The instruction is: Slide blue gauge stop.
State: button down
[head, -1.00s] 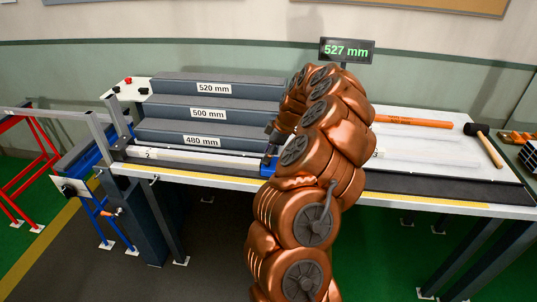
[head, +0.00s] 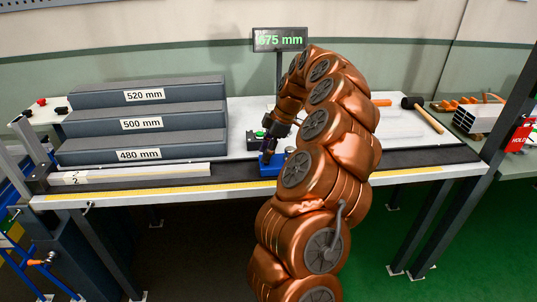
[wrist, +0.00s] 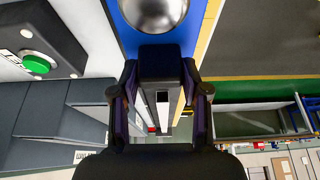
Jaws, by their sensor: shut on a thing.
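The blue gauge stop (head: 270,170) sits on the dark track along the front of the bench, partly hidden by my arm. In the wrist view its blue top (wrist: 128,30) carries a shiny silver dome. My gripper (head: 268,152) reaches down onto the stop; the wrist view shows its fingers (wrist: 160,95) closed around a dark upright part at the stop. The display (head: 280,39) behind reads 675 mm in green. A yellow scale strip (head: 150,193) runs along the bench's front edge.
A pale profile bar (head: 130,173) lies on the track at left, apart from the stop. Grey steps (head: 140,123) labelled 480, 500 and 520 mm stand behind it. A box with a green button (wrist: 36,63) is close behind my gripper. A mallet (head: 422,113) lies at right.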

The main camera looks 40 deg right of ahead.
aim_at(282, 160)
jog(key=shift+s+d, duration=0.15)
jog(key=c, duration=0.6)
grip_release()
jog(key=shift+o, duration=0.2)
jog(key=shift+r, duration=0.1)
jog(key=v, duration=1.1)
jog(key=shift+d+r, duration=0.15)
jog(key=shift+r, duration=0.25)
jog(key=shift+s, duration=0.1)
